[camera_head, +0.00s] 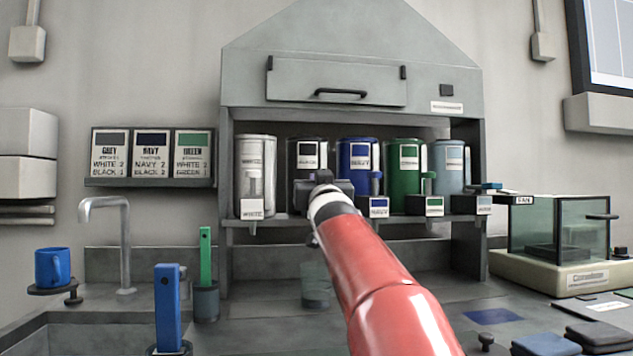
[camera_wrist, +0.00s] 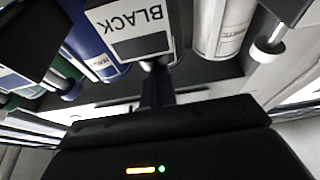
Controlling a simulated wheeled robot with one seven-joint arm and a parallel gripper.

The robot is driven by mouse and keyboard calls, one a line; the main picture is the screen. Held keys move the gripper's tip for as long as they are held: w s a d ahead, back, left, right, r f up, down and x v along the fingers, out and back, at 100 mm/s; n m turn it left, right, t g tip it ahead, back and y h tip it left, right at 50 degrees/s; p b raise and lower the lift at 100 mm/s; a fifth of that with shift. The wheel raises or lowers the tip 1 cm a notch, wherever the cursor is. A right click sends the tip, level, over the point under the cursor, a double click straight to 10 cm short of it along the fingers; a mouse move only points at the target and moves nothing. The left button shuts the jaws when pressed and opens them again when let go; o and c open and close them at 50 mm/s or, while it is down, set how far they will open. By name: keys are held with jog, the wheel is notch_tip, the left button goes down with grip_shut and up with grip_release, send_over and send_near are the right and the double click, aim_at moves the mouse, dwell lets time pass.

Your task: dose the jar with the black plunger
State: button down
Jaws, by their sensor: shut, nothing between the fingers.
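The black canister (camera_head: 304,152) stands in the dispenser rack between the white and navy ones. Its BLACK label (camera_wrist: 130,30) shows upside down and close up in the wrist view. My gripper (camera_head: 322,182) is in front of the black canister, its shut fingers (camera_wrist: 157,88) pointing at the area just below that label. The black plunger is hidden behind my gripper in the head view and cannot be told from the dark fingers in the wrist view; I cannot tell whether they touch. A clear glass jar (camera_head: 315,284) stands on the counter below, partly covered by my arm.
White (camera_head: 256,160), navy (camera_head: 358,155), green (camera_head: 404,160) and grey-blue (camera_head: 447,162) canisters flank closely, with plungers and label plates jutting out. A glass-walled balance (camera_head: 560,275) stands right. A tap (camera_head: 122,240), blue mug (camera_head: 52,266) and upright handles are left.

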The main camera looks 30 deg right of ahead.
jog(key=shift+w+d+f, duration=0.1)
jog(key=shift+w+f, duration=0.05)
jog(key=shift+f, duration=0.05)
notch_tip(320, 180, up, 5)
jog(key=p, duration=0.4)
jog(key=b+v, duration=0.3)
jog(key=v, duration=0.7)
jog(key=shift+f, duration=0.3)
jog(key=shift+r, duration=0.1)
dwell(1.5)
jog(key=r+p, duration=0.2)
jog(key=p, duration=0.1)
jog(key=shift+w+a+r, duration=0.15)
jog(key=shift+a+r, duration=0.05)
jog(key=shift+r, duration=0.2)
